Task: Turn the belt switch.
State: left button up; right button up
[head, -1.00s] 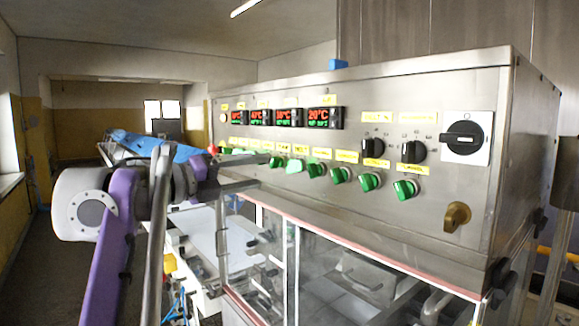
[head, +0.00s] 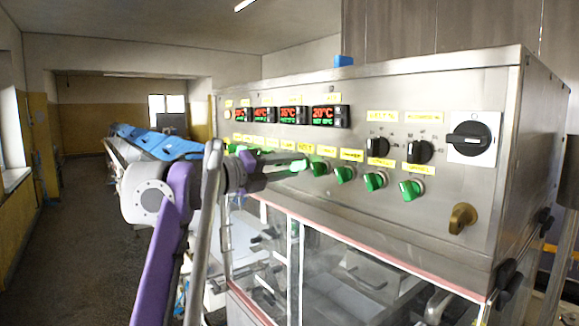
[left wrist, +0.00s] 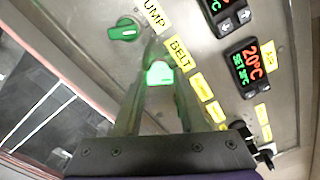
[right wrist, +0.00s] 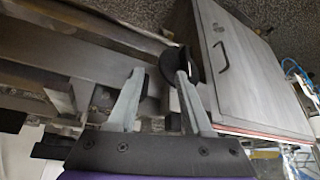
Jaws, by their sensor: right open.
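The belt switch is a lit green knob (left wrist: 160,74) beside the yellow BELT label (left wrist: 179,53) in the left wrist view. In the head view the lit knob (head: 299,164) is in the row of green knobs on the steel panel. My left gripper (left wrist: 162,85) has one finger on each side of this knob; I cannot tell whether the fingers press on it. In the head view my left gripper (head: 285,170) reaches the panel from the left. My right gripper (right wrist: 160,80) is open and empty, away from the panel.
An unlit green PUMP knob (left wrist: 126,29) sits near the left finger. Temperature displays (head: 292,115) are above the row; black rotary switches (head: 419,151) are to the right. Glazed guards (head: 340,265) lie below. A black round handle (right wrist: 207,64) is near my right fingertips.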

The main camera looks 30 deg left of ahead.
pick_arm(q)
grip_shut()
pick_arm(e)
jog(key=shift+w+r, duration=0.1)
jog(key=shift+r, duration=0.05)
pick_arm(q)
jog(key=shift+r+n+p, duration=0.1)
jog(key=shift+n+p, duration=0.45)
jog(key=shift+n, duration=0.85)
jog(key=n, duration=0.2)
jog(key=shift+n+p, duration=0.3)
jog(key=shift+p, duration=0.05)
jog(key=n, duration=0.3)
jog(key=shift+n, duration=1.8)
pick_arm(e)
jog(key=shift+w+r, duration=0.35)
jog(key=shift+r, duration=0.45)
jog(key=shift+w+r, duration=0.35)
jog(key=shift+r, duration=0.4)
